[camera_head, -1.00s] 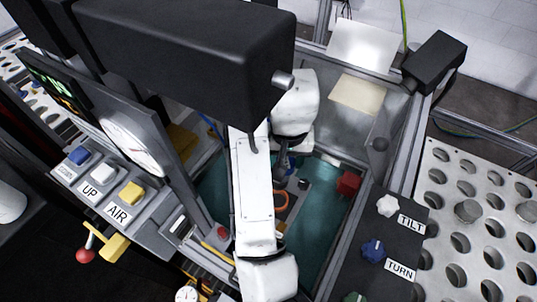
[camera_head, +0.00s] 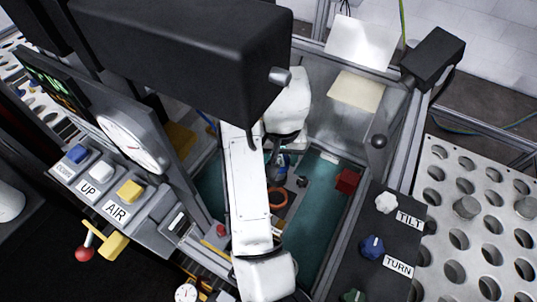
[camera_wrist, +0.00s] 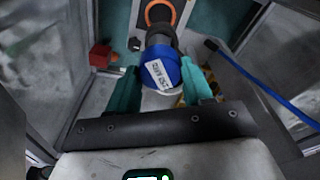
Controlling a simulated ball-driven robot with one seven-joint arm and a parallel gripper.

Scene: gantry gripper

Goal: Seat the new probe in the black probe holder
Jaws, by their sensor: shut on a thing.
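In the wrist view my gripper (camera_wrist: 160,84) has its two teal fingers shut on the probe (camera_wrist: 162,68), which has a blue band with a white printed label and a pale near end. A dark cylindrical part reaches from the blue band toward an orange ring (camera_wrist: 160,12). I cannot tell whether that dark part touches the ring or only overlaps it in view. The orange ring also shows in the head view (camera_head: 278,199), low in the teal-floored bay. The black probe holder cannot be clearly told apart. In the head view my arm largely hides the gripper and probe.
A red block (camera_wrist: 101,55) lies left of the probe in the wrist view; it also shows in the head view (camera_head: 347,181). A blue cable (camera_wrist: 265,88) runs at the right. Metal walls enclose the bay. A TILT and TURN knob panel (camera_head: 374,223) stands to its right.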

